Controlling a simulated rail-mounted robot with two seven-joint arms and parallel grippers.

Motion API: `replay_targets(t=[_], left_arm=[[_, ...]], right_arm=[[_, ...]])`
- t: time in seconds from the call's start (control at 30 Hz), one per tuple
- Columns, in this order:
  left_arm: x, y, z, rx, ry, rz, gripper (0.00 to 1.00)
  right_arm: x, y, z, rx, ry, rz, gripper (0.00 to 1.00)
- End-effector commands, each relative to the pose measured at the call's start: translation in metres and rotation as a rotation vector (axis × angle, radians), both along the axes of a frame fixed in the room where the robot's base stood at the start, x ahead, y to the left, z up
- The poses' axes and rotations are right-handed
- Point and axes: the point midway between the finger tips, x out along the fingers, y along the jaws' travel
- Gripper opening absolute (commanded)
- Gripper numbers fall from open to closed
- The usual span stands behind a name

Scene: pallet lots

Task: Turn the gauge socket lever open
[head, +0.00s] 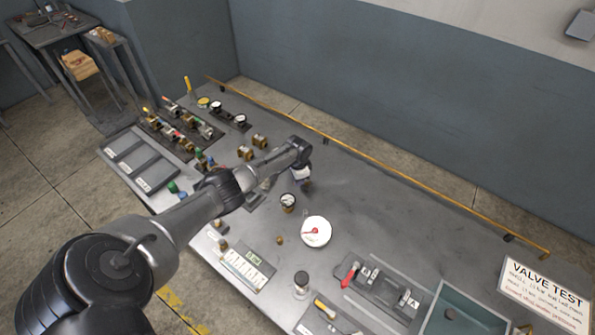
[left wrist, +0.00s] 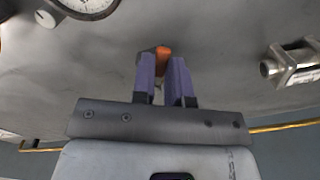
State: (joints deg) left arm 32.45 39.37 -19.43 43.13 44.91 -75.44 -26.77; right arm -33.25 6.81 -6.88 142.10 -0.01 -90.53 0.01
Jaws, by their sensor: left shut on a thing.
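My left gripper (head: 305,184) reaches down over the middle of the bench in the head view. In the left wrist view its two purple-grey fingers (left wrist: 164,75) are shut on a small orange-brown piece (left wrist: 162,58). The piece is mostly hidden between the fingers; I cannot tell for sure that it is the gauge socket lever. My right gripper is not in view.
A fixture with a red handle (head: 347,276), a teal tray (head: 466,318) and a sign (head: 545,293) are at the right. Several valves (head: 180,125) crowd the left. The back right bench is clear.

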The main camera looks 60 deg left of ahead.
Motion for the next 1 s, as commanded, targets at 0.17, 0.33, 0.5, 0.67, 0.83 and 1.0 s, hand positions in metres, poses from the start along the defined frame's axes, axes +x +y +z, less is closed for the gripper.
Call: replay_targets(t=[0.17,0.33,0.5,0.67,0.83,1.0], left_arm=[[0.0,-0.008,0.005,-0.004,0.001,0.159,0.0],[0.001,-0.013,0.004,-0.003,0.0,0.295,0.0],[0.002,-0.016,0.003,-0.003,0.001,0.405,0.0],[0.002,-0.019,0.003,-0.002,-0.001,0.478,0.0],[0.003,-0.02,0.002,-0.002,-0.001,0.528,0.0],[0.003,-0.021,0.002,-0.001,-0.001,0.548,0.0]], right_arm=[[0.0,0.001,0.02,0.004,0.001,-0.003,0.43],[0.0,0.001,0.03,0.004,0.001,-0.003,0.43],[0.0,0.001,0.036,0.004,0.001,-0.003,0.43],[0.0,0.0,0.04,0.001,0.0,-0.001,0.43],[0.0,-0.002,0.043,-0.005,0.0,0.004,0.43],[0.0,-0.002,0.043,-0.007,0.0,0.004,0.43]])
